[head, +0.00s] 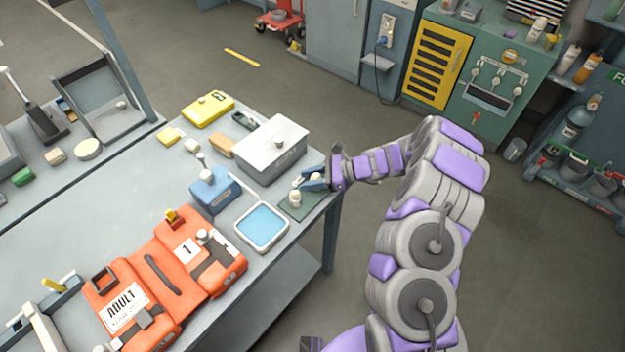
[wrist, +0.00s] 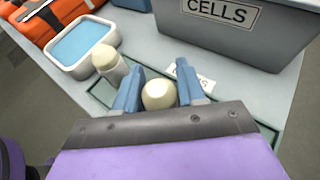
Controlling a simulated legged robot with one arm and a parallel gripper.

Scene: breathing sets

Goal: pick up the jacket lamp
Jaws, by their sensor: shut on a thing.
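My gripper (head: 313,180) is over the small green tray (head: 302,208) at the table's right corner. In the wrist view its two blue fingers (wrist: 159,92) are shut on a cream, round-topped jacket lamp (wrist: 158,96). The lower part of this lamp is hidden by the gripper, so I cannot tell whether it still touches the tray. A second, similar cream lamp (wrist: 105,59) stands upright just left of the fingers; it also shows in the head view (head: 295,198).
A grey lidded box labelled CELLS (wrist: 235,30) stands close behind the gripper. A white basin with a blue inside (head: 262,226), a blue box (head: 214,190) and an orange jacket (head: 200,250) lie to the left. The table edge is close on the right, with open floor beyond.

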